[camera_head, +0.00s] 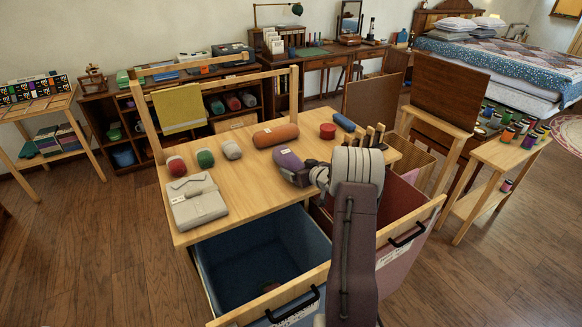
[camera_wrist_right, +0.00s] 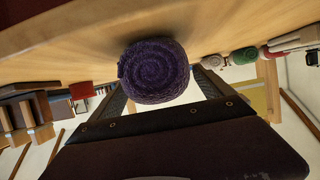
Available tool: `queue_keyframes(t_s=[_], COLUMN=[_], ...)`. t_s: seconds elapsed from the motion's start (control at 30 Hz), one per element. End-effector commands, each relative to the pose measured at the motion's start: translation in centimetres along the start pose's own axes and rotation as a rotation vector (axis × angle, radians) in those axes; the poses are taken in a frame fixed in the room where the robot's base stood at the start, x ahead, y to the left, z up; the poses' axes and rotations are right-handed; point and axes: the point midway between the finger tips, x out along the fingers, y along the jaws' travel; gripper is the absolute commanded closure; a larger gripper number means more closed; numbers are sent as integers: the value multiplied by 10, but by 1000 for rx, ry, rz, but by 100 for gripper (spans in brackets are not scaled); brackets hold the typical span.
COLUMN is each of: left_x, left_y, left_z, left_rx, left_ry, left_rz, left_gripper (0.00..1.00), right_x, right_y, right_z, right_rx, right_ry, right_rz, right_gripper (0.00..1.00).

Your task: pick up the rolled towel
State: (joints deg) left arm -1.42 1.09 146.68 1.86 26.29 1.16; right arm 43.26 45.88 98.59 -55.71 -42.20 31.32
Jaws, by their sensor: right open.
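A purple rolled towel (camera_head: 287,160) lies on the wooden table, its far end showing beyond my right gripper (camera_head: 303,175). In the right wrist view its spiral end (camera_wrist_right: 154,70) faces the camera, with the open fingers on either side of it. I cannot tell whether the fingers touch it. Other rolls lie on the same table: a red one (camera_head: 175,166), a green one (camera_head: 205,158), a pale grey one (camera_head: 231,149), an orange-brown one (camera_head: 275,134) and a blue one (camera_head: 343,121). My left gripper is not in view.
A folded grey cloth bundle (camera_head: 196,201) lies at the table's left front. A blue bin (camera_head: 222,290) and a red bin (camera_head: 420,212) stand at its front. A short red cylinder (camera_head: 327,131) and upright wooden pieces (camera_head: 372,135) stand near the right edge. A yellow cloth (camera_head: 179,111) hangs from the rear rail.

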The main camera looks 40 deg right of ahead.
Motion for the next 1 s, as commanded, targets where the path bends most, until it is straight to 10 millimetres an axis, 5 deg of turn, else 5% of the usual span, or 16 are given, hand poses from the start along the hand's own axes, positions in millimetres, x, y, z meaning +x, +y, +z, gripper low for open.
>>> queue_keyframes(t_s=[0.23, 0.5, 0.77, 1.0], left_x=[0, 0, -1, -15], left_y=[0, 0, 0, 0], left_z=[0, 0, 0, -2], left_rx=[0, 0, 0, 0], left_ry=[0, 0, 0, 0], left_rz=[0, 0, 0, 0], left_gripper=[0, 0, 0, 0], right_x=[4, 3, 2, -11], right_y=[0, 0, 0, 0], right_z=[-1, 0, -3, -36], right_rx=[0, 0, -1, -2], right_ry=[1, 0, 1, 4], right_rz=[0, 0, 0, 1], right_gripper=[9, 82, 82, 82])
